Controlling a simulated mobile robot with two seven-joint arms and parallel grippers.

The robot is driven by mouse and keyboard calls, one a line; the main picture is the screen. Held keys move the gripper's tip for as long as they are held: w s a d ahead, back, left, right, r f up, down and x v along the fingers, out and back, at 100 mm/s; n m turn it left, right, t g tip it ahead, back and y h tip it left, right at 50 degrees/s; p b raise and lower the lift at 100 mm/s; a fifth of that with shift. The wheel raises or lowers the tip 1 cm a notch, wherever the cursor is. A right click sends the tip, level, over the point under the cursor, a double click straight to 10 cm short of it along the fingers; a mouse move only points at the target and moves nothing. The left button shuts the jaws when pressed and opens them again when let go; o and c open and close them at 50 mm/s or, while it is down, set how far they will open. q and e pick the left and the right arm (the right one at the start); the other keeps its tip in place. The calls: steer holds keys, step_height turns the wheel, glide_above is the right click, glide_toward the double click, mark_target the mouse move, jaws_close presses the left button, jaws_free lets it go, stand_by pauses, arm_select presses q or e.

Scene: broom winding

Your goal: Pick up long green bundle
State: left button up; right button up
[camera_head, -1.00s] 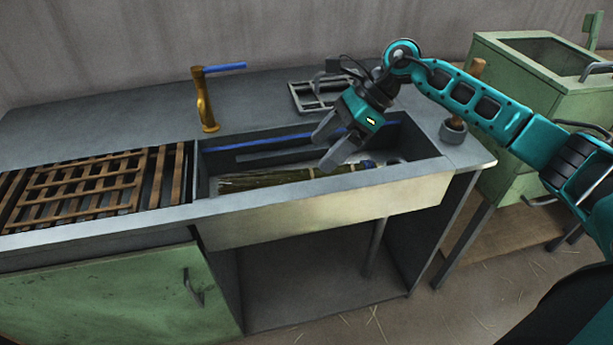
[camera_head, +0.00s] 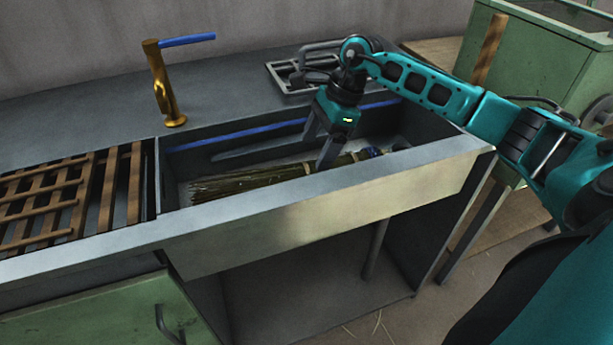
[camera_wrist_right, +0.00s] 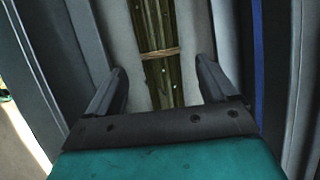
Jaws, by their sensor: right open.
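The long green bundle (camera_head: 245,181) lies flat in the sink basin, its loose stalk ends to the left and a blue part at its right end. In the right wrist view the bundle (camera_wrist_right: 156,25) runs up the middle with a light tie around it. My right gripper (camera_head: 318,156) is over the bundle, fingers pointing down into the basin. It is open, and in the wrist view its fingers (camera_wrist_right: 160,85) stand on either side of the bundle, with gaps between. In the head view the near finger covers part of the bundle. My left gripper is not in view.
The sink's front wall (camera_head: 330,205) rises close in front of the bundle. A wooden slatted rack (camera_head: 70,195) lies to the left. A brass tap (camera_head: 163,90) with a blue handle stands behind. A metal rack (camera_head: 300,72) sits on the counter behind the gripper.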

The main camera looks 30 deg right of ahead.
mark_target(310, 165)
steer(key=b+x, duration=0.1)
steer(key=x, duration=0.5)
steer(key=shift+d, duration=0.15)
steer(key=c, duration=1.2)
